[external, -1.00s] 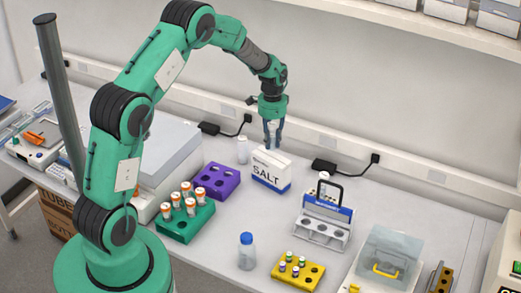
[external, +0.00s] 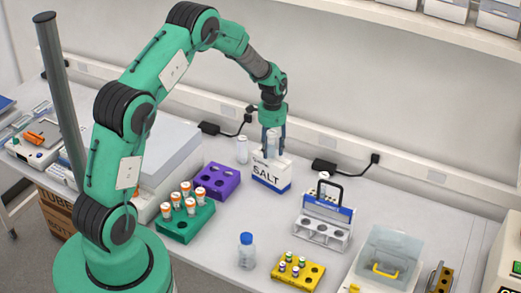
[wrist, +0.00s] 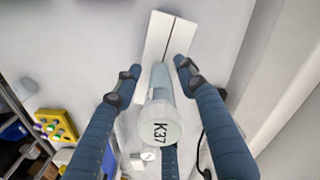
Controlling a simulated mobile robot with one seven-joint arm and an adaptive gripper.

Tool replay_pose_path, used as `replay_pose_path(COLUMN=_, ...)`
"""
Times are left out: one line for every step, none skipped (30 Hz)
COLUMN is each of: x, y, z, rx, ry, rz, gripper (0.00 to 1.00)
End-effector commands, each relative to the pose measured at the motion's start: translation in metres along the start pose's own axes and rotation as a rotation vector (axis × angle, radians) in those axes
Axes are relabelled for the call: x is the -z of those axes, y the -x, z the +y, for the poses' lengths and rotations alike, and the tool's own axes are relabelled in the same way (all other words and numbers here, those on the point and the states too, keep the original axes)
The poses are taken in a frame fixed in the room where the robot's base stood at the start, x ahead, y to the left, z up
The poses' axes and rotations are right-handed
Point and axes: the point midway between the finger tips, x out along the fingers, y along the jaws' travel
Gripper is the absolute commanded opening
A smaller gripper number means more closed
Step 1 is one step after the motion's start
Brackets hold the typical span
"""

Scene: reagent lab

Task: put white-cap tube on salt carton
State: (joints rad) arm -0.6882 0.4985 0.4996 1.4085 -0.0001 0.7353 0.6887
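The salt carton (external: 270,175) is white with a blue base and stands near the back of the bench. In the wrist view its white top (wrist: 153,38) shows with a dark seam. The white-cap tube (external: 273,143) stands upright over the carton top and appears to rest on it. In the wrist view its cap, marked K37 (wrist: 160,130), faces me and hides part of the tube below. My gripper (external: 273,150) is around the tube with its fingers spread. In the wrist view gaps show between the tube and the fingertips (wrist: 155,82).
A white bottle (external: 242,150) stands left of the carton. A purple rack (external: 217,180) and a green rack with orange-capped bottles (external: 185,230) are further left. A grey rack with a handle (external: 322,232) stands to the right. A blue-capped bottle (external: 246,252) and yellow rack (external: 299,274) are in front.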

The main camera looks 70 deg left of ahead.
Motion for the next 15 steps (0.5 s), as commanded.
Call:
replay_pose_path(x=0.0, y=0.0, z=0.0, rx=0.0, ry=0.0, rz=0.0, gripper=0.4)
replay_pose_path(x=0.0, y=0.0, z=0.0, rx=0.0, ry=0.0, rz=0.0, gripper=0.4)
replay_pose_path(x=0.0, y=0.0, z=0.0, rx=0.0, ry=0.0, rz=0.0, gripper=0.4)
replay_pose_path(x=0.0, y=0.0, z=0.0, rx=0.0, ry=0.0, rz=0.0, gripper=0.4)
replay_pose_path(x=0.0, y=0.001, z=0.0, rx=0.0, ry=0.0, rz=0.0, gripper=0.4)
replay_pose_path(x=0.0, y=0.001, z=0.0, rx=0.0, ry=0.0, rz=0.0, gripper=0.4)
replay_pose_path(x=0.0, y=0.002, z=0.0, rx=0.0, ry=0.0, rz=0.0, gripper=0.4)
replay_pose_path(x=0.0, y=0.002, z=0.0, rx=0.0, ry=0.0, rz=0.0, gripper=0.4)
replay_pose_path(x=0.0, y=0.004, z=0.0, rx=0.0, ry=0.0, rz=0.0, gripper=0.4)
replay_pose_path(x=0.0, y=0.005, z=0.0, rx=0.001, ry=0.0, rz=0.001, gripper=0.4)
replay_pose_path(x=0.001, y=0.007, z=-0.001, rx=0.001, ry=0.0, rz=0.002, gripper=0.4)
replay_pose_path(x=0.001, y=0.01, z=-0.001, rx=0.002, ry=0.0, rz=0.002, gripper=0.4)
replay_pose_path(x=0.001, y=0.012, z=-0.001, rx=0.002, ry=0.0, rz=0.003, gripper=0.4)
replay_pose_path(x=0.001, y=0.015, z=-0.001, rx=0.002, ry=0.0, rz=0.003, gripper=0.4)
replay_pose_path(x=0.001, y=0.02, z=-0.001, rx=0.002, ry=0.0, rz=0.003, gripper=0.4)
